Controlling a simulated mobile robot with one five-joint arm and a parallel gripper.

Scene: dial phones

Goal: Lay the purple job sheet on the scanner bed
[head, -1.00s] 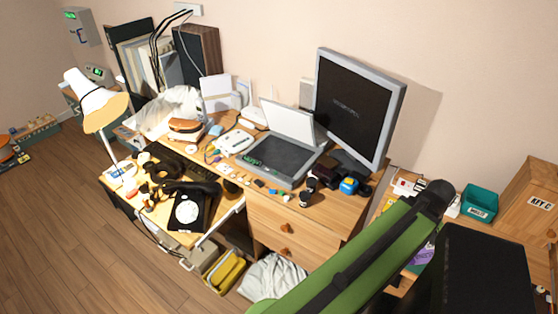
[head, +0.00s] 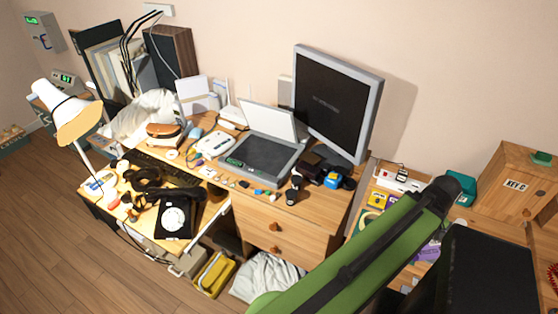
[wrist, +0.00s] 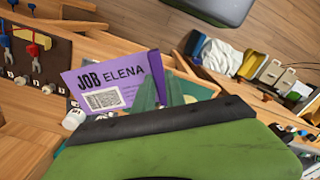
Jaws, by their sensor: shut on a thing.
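The purple job sheet (wrist: 112,86) reads "JOB ELENA" and has a white label on it. It is in the wrist view at the tips of my gripper (wrist: 160,90), whose green fingers are shut on its edge. In the head view a bit of purple (head: 428,250) shows beside my green arm, which hides my gripper there. The scanner (head: 262,160) stands on the desk with its white lid (head: 268,121) raised. Its dark glass bed is bare and well to the left of my arm.
A monitor (head: 338,102) stands right of the scanner. Small items lie along the scanner's front edge, and a white device (head: 213,144) is left of it. A lamp (head: 75,112) and black dial phone (head: 175,216) are farther left. A wooden cabinet (head: 515,190) is at right.

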